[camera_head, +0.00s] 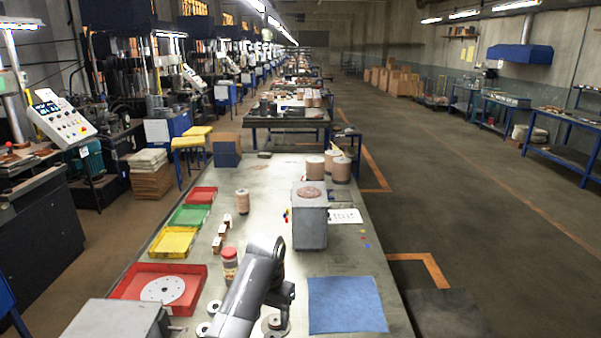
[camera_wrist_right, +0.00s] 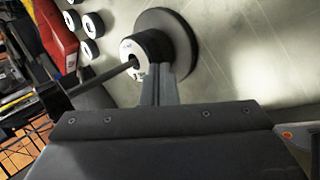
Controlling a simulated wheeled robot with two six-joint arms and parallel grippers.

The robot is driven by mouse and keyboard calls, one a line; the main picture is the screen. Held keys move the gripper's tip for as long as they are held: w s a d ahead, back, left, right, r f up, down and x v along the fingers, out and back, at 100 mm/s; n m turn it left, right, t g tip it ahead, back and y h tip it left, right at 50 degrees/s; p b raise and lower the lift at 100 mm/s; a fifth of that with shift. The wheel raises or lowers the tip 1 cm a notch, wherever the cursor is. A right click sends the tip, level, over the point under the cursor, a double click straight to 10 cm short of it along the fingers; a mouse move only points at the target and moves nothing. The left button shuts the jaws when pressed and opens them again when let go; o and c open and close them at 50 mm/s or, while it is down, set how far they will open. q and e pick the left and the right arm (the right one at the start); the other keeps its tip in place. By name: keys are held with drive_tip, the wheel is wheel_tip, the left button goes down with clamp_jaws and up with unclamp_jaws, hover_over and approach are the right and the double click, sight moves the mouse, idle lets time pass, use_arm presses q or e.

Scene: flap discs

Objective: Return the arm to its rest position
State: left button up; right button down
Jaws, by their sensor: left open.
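My left arm rises from the bottom of the head view, grey and slanting right. Its dark end, which I take as the left gripper (camera_head: 284,292), is over the near table, left of the blue mat; it looks empty and is open. A roll with a pale ring face (camera_head: 275,322) stands on a round base below it. In the right wrist view this roll (camera_wrist_right: 146,49) and dark round base (camera_wrist_right: 178,45) lie beyond my right gripper (camera_wrist_right: 160,88). A grey finger reaches towards the roll; whether it touches or grips cannot be told. The right gripper does not show clearly in the head view.
The blue mat (camera_head: 346,305) lies at right. A red tray (camera_head: 127,284) with a white disc (camera_head: 162,289), a red-capped jar (camera_head: 230,262) and small rolls (camera_head: 215,306) stand at left. A grey box (camera_head: 310,225) stands beyond. The table's right strip is mostly clear.

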drive_tip(key=shift+s+a+r, duration=0.35)
drive_tip(key=shift+s+r, duration=0.05)
drive_tip(key=shift+r, duration=0.1)
drive_tip(key=shift+f, duration=2.05)
drive_tip(key=shift+w+d+f, duration=0.1)
drive_tip(key=shift+w+f, duration=0.05)
drive_tip(key=shift+f, duration=0.7)
drive_tip(key=shift+r, duration=0.15)
drive_tip(key=shift+d, duration=0.1)
